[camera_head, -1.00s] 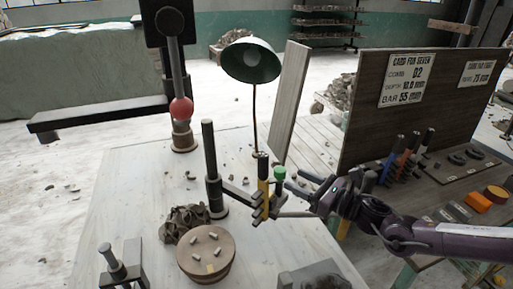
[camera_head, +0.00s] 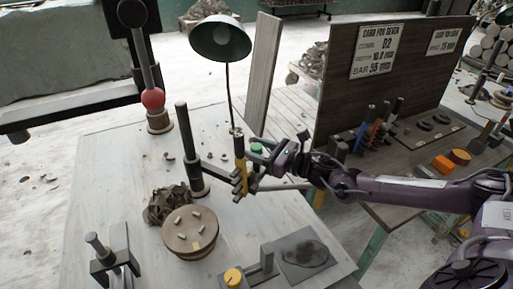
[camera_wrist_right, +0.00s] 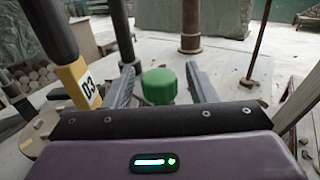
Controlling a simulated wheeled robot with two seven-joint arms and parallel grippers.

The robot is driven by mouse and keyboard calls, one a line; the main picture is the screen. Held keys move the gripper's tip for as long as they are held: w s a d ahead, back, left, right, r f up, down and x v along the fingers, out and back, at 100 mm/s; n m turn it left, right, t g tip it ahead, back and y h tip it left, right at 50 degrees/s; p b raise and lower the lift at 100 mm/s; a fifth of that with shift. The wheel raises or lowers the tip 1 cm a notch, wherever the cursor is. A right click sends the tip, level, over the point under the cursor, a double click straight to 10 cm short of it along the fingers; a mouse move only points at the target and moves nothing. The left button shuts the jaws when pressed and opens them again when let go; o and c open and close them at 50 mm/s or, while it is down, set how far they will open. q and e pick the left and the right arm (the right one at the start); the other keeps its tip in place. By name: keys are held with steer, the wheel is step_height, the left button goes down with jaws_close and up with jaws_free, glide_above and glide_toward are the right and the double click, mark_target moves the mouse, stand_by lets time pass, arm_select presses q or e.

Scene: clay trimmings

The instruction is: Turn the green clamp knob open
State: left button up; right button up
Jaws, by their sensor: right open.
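The green clamp knob (camera_head: 256,148) sits on an arm reaching out from the dark upright post (camera_head: 189,150), beside a yellow-banded tool (camera_head: 240,168). My right gripper (camera_head: 257,160) reaches in from the right and is at the knob. In the right wrist view the green knob (camera_wrist_right: 159,86) stands between the two fingers of my open right gripper (camera_wrist_right: 160,73), with a visible gap on each side. The yellow band marked 03 (camera_wrist_right: 80,84) is just left of the left finger. My left gripper is not in view.
A green lamp (camera_head: 221,40) stands behind the post. A dark board (camera_head: 385,80) and tool rack are at right.

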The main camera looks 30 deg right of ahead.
steer(key=shift+c, duration=0.3)
steer(key=c, duration=0.9)
steer(key=shift+f+m+h, duration=0.1)
steer(key=shift+m+h, duration=0.2)
steer(key=shift+m+t+h, duration=0.4)
steer(key=shift+t+h, duration=0.2)
steer(key=shift+h, duration=0.1)
steer(key=m+t+h, duration=0.1)
steer(key=m+h, duration=0.1)
steer(key=shift+a+h, duration=0.1)
steer(key=shift+h, duration=0.3)
steer(key=shift+m+t+h+b, duration=0.4)
steer(key=shift+m+h+b, duration=0.4)
steer(key=shift+m+h, duration=0.65)
steer(key=shift+h, duration=0.55)
